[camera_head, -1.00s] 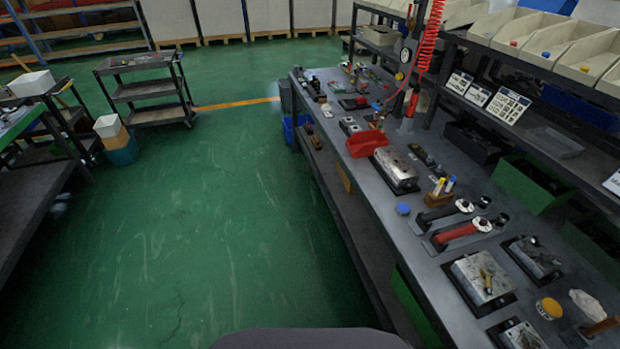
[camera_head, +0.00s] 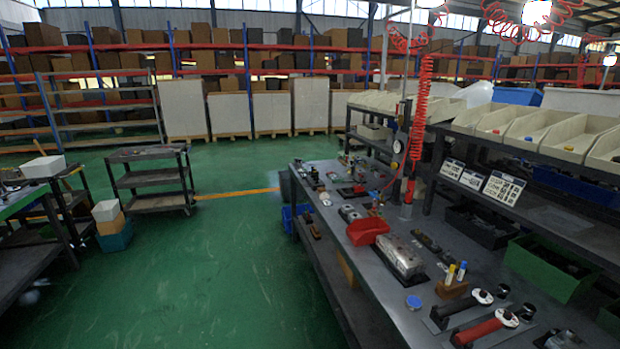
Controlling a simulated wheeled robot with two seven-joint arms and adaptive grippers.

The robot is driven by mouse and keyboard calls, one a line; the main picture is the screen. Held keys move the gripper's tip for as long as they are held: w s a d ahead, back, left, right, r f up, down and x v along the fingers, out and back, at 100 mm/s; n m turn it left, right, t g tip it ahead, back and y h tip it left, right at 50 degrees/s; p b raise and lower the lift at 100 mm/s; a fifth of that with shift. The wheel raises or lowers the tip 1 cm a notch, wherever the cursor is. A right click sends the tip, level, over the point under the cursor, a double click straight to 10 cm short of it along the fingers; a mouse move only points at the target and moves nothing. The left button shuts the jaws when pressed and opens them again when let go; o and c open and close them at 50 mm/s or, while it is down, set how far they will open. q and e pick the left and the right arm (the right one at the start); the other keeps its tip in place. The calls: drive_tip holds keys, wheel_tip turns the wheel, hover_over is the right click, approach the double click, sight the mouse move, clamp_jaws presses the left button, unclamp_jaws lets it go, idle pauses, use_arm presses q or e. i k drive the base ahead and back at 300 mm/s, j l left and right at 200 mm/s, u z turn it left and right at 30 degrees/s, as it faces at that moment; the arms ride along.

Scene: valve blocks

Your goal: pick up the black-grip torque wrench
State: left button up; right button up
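The black-grip torque wrench (camera_head: 459,308) lies on the grey workbench (camera_head: 386,294) at the lower right, with a round white-and-black head at its right end. A similar wrench with a red grip (camera_head: 480,331) lies just in front of it, close to the bottom edge of the view. Both wrenches appear to rest on dark holders. Neither of my grippers shows in the head view, so their state is hidden.
A wooden block with small bottles (camera_head: 452,288), a blue cap (camera_head: 413,302), a metal valve block (camera_head: 400,256) and a red bin (camera_head: 367,231) share the bench. Shelves with cream bins (camera_head: 547,132) stand behind it. Open green floor (camera_head: 215,270) lies to the left; a dark cart (camera_head: 152,180) stands further back.

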sight(502, 289)
drive_tip(key=z, duration=1.3)
